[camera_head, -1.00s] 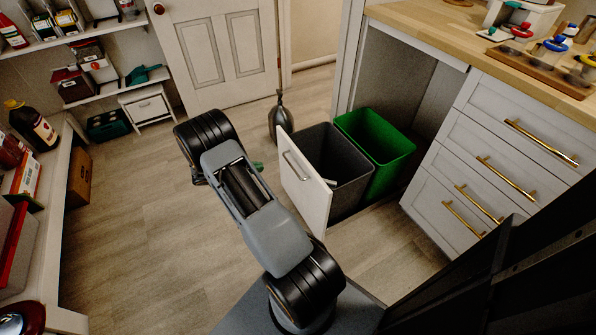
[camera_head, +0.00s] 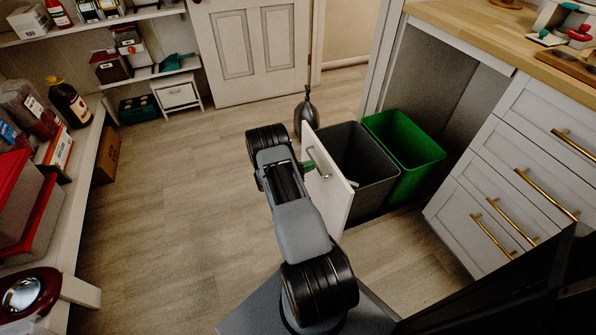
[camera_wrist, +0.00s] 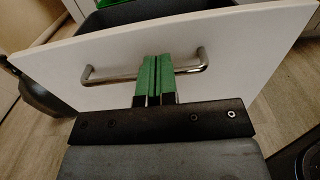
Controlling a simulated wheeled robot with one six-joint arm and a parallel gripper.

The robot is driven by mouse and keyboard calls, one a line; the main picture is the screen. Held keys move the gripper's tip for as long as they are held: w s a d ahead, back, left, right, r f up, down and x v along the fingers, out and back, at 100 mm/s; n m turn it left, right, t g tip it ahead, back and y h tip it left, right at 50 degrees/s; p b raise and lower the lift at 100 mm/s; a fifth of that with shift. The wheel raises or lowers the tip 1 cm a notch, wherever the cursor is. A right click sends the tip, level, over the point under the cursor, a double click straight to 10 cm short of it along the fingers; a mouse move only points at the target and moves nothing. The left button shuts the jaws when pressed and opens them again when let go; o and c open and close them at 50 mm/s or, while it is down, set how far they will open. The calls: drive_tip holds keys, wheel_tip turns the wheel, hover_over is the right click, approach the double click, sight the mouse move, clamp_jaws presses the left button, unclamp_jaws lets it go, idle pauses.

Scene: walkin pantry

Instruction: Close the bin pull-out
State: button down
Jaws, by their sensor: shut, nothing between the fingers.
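The bin pull-out stands out from the cabinet, its white front panel (camera_head: 328,184) facing my arm. It carries a grey bin (camera_head: 362,160) and, behind that, a green bin (camera_head: 408,143). In the wrist view the white front (camera_wrist: 240,45) fills most of the picture, with a metal bar handle (camera_wrist: 110,77) across it. My gripper (camera_wrist: 154,60) has its green fingers together, pointing at the panel by the middle of the handle. I cannot tell whether the fingertips touch the panel or handle. In the head view my gripper (camera_head: 308,165) is mostly hidden behind my arm.
The cabinet opening (camera_head: 440,90) behind the bins is empty. White drawers (camera_head: 510,180) with brass handles stand to its right. A dark bottle-shaped object (camera_head: 307,112) stands on the floor beside the panel. Loaded shelves line the left; the wooden floor (camera_head: 170,220) between is clear.

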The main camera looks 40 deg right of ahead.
sight(326, 161)
drive_tip(key=shift+b+x, duration=0.5)
drive_tip(key=shift+x, duration=1.95)
drive_tip(key=shift+d, duration=0.1)
